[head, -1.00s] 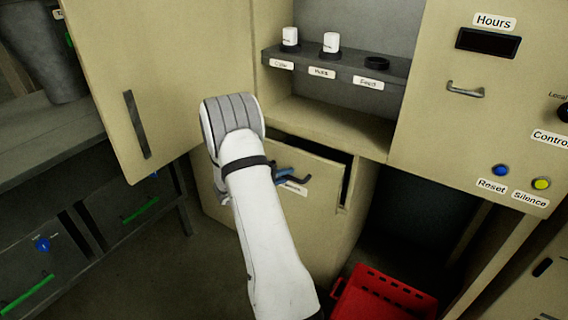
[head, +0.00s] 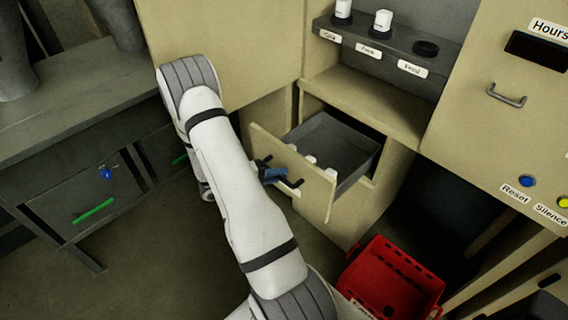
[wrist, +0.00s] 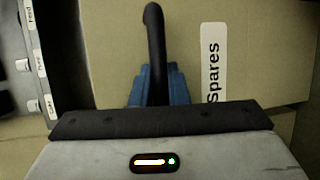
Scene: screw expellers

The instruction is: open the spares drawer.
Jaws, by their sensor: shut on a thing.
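The spares drawer (head: 262,141) is pulled well out of the cream cabinet, and its grey inside shows with several small white items at the front. Its front carries a dark bar handle (wrist: 154,40) and a label reading "Spares" (wrist: 213,62) in the wrist view. My gripper (head: 272,174) is at the drawer front, its blue fingers shut on the handle. The fingers also show around the handle in the wrist view (wrist: 157,88). Part of the handle is hidden by the fingers.
A red crate (head: 428,285) stands on the floor right of the drawer. A shelf (head: 345,36) with labelled spots and two white-topped items is above. A large cream door (head: 215,40) stands open at the upper left. A grey bench with drawers (head: 50,105) is at the left.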

